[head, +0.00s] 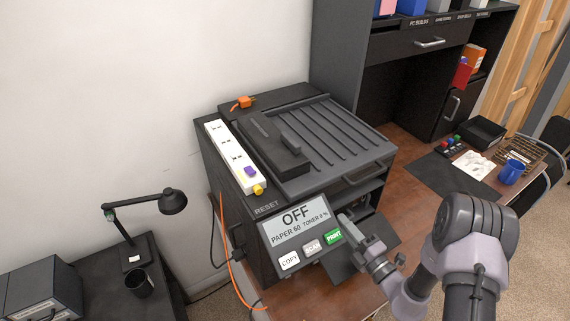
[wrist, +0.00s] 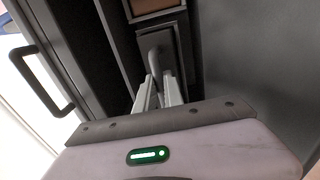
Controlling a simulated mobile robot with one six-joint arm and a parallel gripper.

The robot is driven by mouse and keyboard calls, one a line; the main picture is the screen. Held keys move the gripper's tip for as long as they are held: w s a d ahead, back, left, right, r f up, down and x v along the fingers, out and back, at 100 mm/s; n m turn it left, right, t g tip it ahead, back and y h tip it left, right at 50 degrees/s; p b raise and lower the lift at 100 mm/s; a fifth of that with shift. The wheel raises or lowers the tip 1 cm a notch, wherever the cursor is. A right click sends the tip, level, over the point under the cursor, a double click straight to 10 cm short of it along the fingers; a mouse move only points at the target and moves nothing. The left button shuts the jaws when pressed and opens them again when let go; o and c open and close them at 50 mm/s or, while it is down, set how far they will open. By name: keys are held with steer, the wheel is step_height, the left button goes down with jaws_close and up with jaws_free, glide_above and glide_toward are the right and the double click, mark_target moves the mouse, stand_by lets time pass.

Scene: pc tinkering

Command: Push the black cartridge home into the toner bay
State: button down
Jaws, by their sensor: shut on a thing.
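The printer (head: 330,165) stands on the brown desk, with a dark opening low in its front. My gripper (head: 347,222) is at this opening, right of the display panel. In the wrist view my gripper (wrist: 160,92) is shut on the grey upright handle of the black cartridge (wrist: 183,42). The cartridge's dark front face sits between dark walls of the bay; its depth inside cannot be told. In the head view the cartridge is mostly hidden by my gripper and the printer. The display (head: 295,220) reads OFF, PAPER 60, TONER 0 %.
A dark flap (head: 345,266) extends below the opening. A white power strip (head: 235,155) lies on the printer's left top, and an orange cable (head: 232,265) hangs down that side. The desk's right part holds a blue mug (head: 511,172). A black lamp (head: 133,240) stands lower left.

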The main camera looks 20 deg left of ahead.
steer(key=shift+x, duration=1.4)
steer(key=c, duration=1.4)
jaws_free()
steer(key=shift+f, duration=0.1)
steer(key=shift+c, duration=0.4)
glide_above(349, 250)
steer(key=shift+w+f, duration=0.1)
steer(key=shift+f, duration=0.2)
steer(key=shift+s+d, duration=0.4)
steer(key=shift+d, duration=0.1)
